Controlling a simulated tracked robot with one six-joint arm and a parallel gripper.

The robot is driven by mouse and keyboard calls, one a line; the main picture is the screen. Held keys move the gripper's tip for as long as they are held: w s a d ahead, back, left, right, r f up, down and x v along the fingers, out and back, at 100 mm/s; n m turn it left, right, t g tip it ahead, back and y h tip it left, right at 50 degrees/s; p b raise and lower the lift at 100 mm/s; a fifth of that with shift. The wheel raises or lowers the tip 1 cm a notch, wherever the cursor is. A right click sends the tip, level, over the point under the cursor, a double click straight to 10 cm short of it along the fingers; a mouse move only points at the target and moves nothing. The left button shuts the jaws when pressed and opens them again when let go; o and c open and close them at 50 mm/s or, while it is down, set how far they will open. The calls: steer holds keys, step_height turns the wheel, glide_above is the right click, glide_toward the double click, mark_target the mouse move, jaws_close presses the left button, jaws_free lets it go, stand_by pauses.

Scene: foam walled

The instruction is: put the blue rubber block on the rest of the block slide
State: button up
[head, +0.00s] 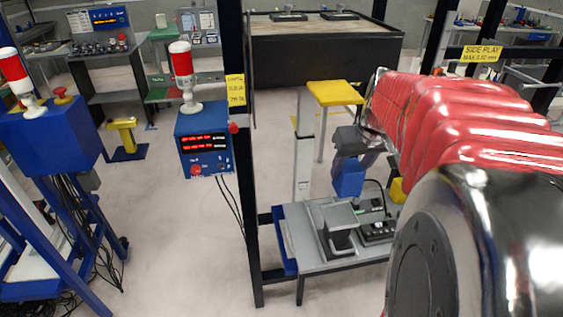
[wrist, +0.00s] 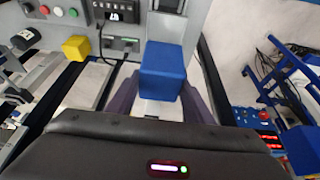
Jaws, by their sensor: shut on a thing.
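The blue rubber block (head: 348,180) hangs below my gripper (head: 351,168) in the head view, above the grey work table. In the wrist view the blue block (wrist: 163,68) sits between the two purple fingers of my gripper (wrist: 160,88), which is shut on it. A grey raised stand with a flat top (head: 340,216), which looks like the block slide, stands on the table below and slightly left of the block. In the wrist view a grey part (wrist: 165,27) shows just beyond the block; its rest cannot be made out clearly.
A yellow block (wrist: 76,48) and a dark device with a display (wrist: 118,14) lie left of the gripper in the wrist view. The table (head: 308,262) has a dark upright post (head: 243,150) at its left. A blue control box (head: 204,140) stands beyond that post.

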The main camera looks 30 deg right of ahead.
mark_target(346, 186)
steer(key=shift+a, duration=0.1)
steer(key=shift+f, duration=3.1)
steer(key=shift+f, duration=1.9)
steer(key=shift+f, duration=0.1)
steer(key=o, duration=1.2)
